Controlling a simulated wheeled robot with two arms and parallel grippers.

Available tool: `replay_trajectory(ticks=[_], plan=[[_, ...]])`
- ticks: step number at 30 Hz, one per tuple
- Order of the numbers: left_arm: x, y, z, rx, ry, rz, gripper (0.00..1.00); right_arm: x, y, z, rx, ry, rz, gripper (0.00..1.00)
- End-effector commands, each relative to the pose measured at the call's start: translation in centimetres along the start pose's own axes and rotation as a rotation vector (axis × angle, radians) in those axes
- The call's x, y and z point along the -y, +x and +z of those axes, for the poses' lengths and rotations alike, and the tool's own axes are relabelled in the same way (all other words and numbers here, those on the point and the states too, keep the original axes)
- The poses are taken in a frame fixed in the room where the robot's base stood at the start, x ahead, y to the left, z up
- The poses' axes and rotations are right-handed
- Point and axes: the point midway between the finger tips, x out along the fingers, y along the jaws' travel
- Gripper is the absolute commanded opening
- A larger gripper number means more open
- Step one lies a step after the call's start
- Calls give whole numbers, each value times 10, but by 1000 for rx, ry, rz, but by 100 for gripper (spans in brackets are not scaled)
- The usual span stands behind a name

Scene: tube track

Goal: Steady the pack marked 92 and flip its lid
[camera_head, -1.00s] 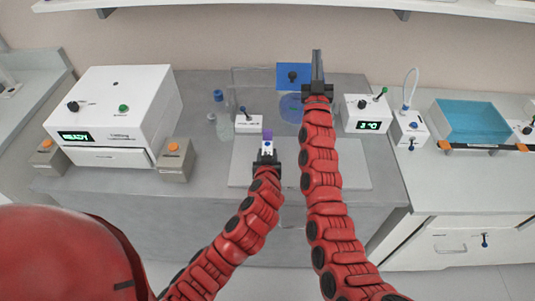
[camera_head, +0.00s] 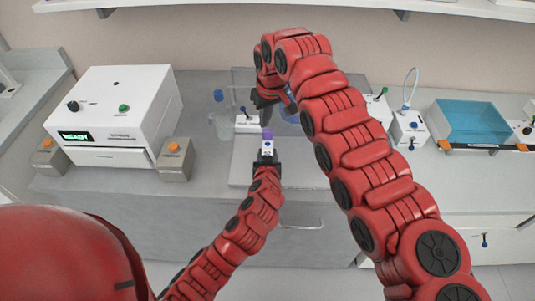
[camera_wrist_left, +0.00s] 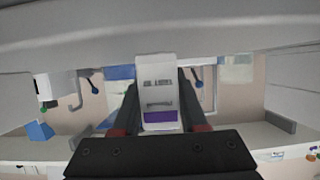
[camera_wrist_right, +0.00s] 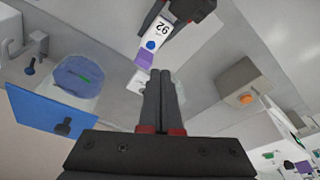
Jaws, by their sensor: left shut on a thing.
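The pack marked 92 (camera_wrist_right: 161,30) is white with a purple lid (camera_wrist_right: 144,60) and a blue dot below it. My left gripper (camera_head: 266,154) is shut on the pack and holds it upright; in the left wrist view its fingers lie on both sides of the white body (camera_wrist_left: 157,82). The purple lid (camera_head: 267,134) stands clear above these fingers and looks closed. My right gripper (camera_head: 264,108) is pointed downward just behind the lid. Its fingers are shut together and empty in the right wrist view (camera_wrist_right: 161,76), apart from the lid.
A white machine reading READY (camera_head: 125,110) stands left, with a grey box with an orange button (camera_head: 174,160) near it. Bottles (camera_head: 222,122) and a small white box stand behind the pack.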

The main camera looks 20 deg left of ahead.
Motion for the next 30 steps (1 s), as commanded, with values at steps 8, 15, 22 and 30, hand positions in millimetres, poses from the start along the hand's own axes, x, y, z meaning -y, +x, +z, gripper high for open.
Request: replay_trajectory(ticks=[8,15,22,30], plan=[[0,0,0,0,0,0,0,1,-2,20,81,12,8,0],[0,0,0,0,0,0,0,0,22,24,75,12,8,0],[0,0,0,0,0,0,0,1,50,31,77,12,7,0],[0,0,0,0,0,0,0,0,57,31,73,11,8,0]])
